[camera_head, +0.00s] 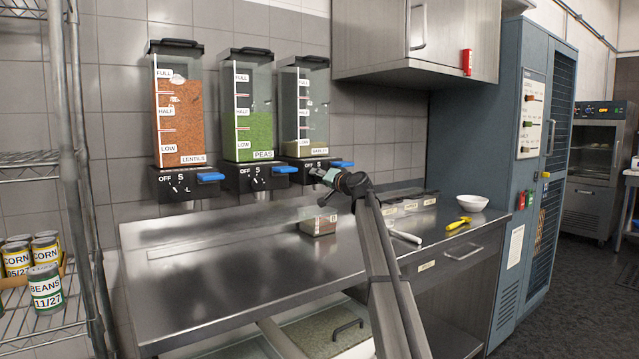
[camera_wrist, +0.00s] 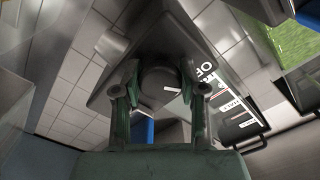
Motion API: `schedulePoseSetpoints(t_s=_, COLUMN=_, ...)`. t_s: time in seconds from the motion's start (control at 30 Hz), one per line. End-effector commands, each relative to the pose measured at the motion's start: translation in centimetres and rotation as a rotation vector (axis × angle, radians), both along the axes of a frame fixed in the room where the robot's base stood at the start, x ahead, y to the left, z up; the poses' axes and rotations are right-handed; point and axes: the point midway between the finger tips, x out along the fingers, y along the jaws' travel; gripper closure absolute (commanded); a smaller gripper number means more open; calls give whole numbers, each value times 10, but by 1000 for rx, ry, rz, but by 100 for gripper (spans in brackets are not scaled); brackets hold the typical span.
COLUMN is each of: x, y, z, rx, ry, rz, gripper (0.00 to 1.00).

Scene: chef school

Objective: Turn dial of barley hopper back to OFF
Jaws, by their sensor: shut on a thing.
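The barley hopper (camera_head: 304,112) is the rightmost of three wall dispensers, with grain near its LOW mark. Its black base has a blue lever (camera_head: 341,164) on the right. My gripper (camera_head: 322,175) is at the front of this base, and hides its dial in the head view. In the wrist view the round dark dial (camera_wrist: 160,82) sits between the two fingers of my gripper (camera_wrist: 158,92), which are shut on it. A short white mark shows on the dial. Part of the OFF lettering (camera_wrist: 207,70) shows beside it, but I cannot tell the exact setting.
The lentils hopper (camera_head: 180,115) and peas hopper (camera_head: 248,110) hang to the left. A steel counter (camera_head: 230,265) below holds a small container (camera_head: 318,224), a yellow tool (camera_head: 458,223) and a white bowl (camera_head: 472,202). A wall cupboard (camera_head: 415,65) hangs at upper right.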

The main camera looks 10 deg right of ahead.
Motion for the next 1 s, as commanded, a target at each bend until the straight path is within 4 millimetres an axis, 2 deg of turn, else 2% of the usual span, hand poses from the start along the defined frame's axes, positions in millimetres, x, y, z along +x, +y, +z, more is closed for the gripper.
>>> schedulePoseSetpoints(t_s=0.47, x=1, y=0, z=2, rx=-13, ry=-8, rz=-1, gripper=93)
schedulePoseSetpoints(t_s=0.5, x=1, y=0, z=2, rx=-13, ry=-8, rz=-1, gripper=48)
schedulePoseSetpoints(t_s=0.53, x=1, y=0, z=2, rx=-13, ry=-8, rz=-1, gripper=37)
schedulePoseSetpoints(t_s=0.57, x=1, y=0, z=2, rx=-13, ry=-8, rz=-1, gripper=33)
schedulePoseSetpoints(t_s=1.0, x=-5, y=-2, z=0, rx=-12, ry=-6, rz=0, gripper=33)
